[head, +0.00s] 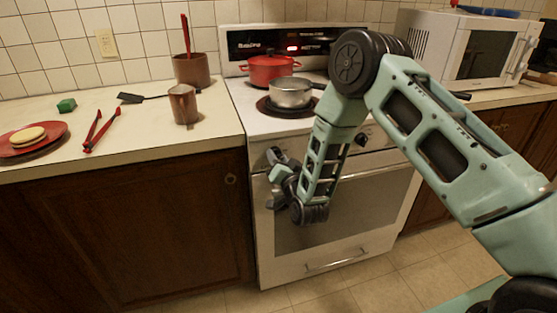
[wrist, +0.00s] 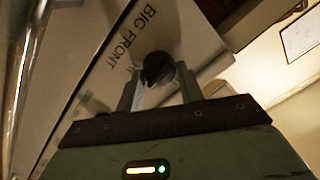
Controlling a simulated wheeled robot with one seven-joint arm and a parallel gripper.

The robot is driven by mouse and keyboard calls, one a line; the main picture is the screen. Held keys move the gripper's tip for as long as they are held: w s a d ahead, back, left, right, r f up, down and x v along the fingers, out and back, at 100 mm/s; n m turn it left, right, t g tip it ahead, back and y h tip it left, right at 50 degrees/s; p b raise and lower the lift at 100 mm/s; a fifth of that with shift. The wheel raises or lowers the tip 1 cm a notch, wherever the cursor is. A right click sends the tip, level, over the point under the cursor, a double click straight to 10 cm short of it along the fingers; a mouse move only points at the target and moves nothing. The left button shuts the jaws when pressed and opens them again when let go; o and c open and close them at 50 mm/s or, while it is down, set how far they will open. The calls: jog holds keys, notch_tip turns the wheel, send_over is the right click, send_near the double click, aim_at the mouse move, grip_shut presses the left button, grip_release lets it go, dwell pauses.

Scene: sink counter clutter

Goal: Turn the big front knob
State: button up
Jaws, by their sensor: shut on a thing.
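The big front knob (wrist: 158,68) is a round dark knob on the stove's pale front panel. The words "BIG FRONT" are printed beside it in the wrist view. My gripper (wrist: 160,88) has its two fingers on either side of the knob and is shut on it. In the head view my gripper (head: 277,163) is at the left end of the stove's front panel, and it hides the knob there. The stove (head: 330,215) is white with a dark oven window.
A silver pot (head: 290,93) and a red pot (head: 268,68) stand on the stovetop. The counter at left holds a brown mug (head: 184,106), red tongs (head: 101,129) and a red plate (head: 57,135). A microwave (head: 466,50) stands at right. The oven handle runs below the front panel.

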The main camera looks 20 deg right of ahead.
jog(key=o, duration=1)
jog(key=shift+s+d+f+b, duration=0.2)
jog(key=shift+s+b, duration=0.6)
jog(key=shift+s, duration=2.1)
jog(key=shift+s+d+f+b, duration=0.15)
jog(key=shift+s+b, duration=0.6)
jog(key=shift+s, duration=2.15)
jog(key=shift+s+d+f+b, duration=0.2)
jog(key=shift+s+b, duration=0.6)
jog(key=shift+s, duration=2.1)
